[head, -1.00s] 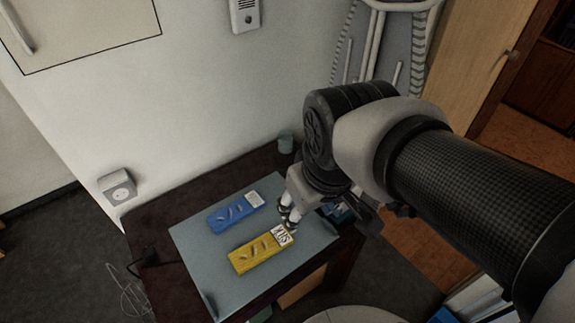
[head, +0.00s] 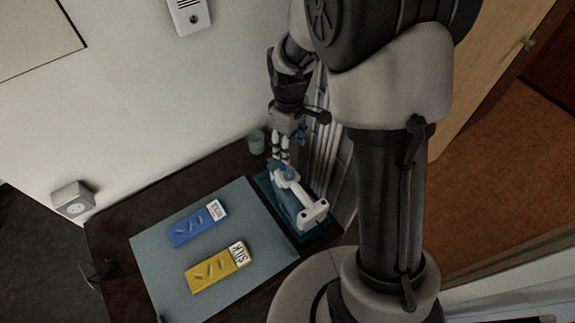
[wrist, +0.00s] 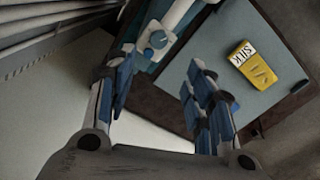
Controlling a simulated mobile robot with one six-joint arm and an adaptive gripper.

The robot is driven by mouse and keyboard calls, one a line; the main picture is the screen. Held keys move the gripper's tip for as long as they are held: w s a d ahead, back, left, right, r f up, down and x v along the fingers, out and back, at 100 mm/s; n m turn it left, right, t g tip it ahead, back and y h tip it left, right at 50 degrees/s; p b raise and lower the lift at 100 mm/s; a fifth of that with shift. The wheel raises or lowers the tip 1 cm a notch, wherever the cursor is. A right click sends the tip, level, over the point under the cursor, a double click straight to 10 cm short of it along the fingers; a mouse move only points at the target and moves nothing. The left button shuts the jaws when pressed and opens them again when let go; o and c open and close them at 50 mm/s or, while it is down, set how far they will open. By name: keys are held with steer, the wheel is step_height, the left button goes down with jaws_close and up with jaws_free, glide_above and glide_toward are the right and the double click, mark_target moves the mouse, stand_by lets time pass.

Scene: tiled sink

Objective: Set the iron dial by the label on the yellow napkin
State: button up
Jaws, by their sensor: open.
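The yellow napkin (head: 215,277) lies folded on the grey-blue mat. The white and blue iron (head: 303,208) sits on a teal base at the table's right side. A round blue dial (wrist: 159,39) shows on the iron in the wrist view; its setting is too small to read. My gripper (head: 279,156) is above the iron's far end, pointing down. In the wrist view my gripper (wrist: 160,72) is open and empty, with the dial just beyond the fingertips.
A blue napkin (head: 191,229) with a white label lies beside the yellow one on the mat (head: 160,262). A small cup (head: 257,141) stands at the table's back, near my gripper. The wall rises behind. A socket (head: 73,199) is at left.

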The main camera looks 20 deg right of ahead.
mark_target(289, 173)
step_height(289, 173, down, 14)
steer(key=b, duration=0.3)
steer(key=shift+w+d+r, duration=0.1)
steer(key=shift+r, duration=0.1)
steer(key=shift+c, duration=0.3)
steer(key=c, duration=1)
steer(key=shift+m, duration=0.4)
steer(key=m, duration=0.3)
steer(key=shift+m, duration=2.1)
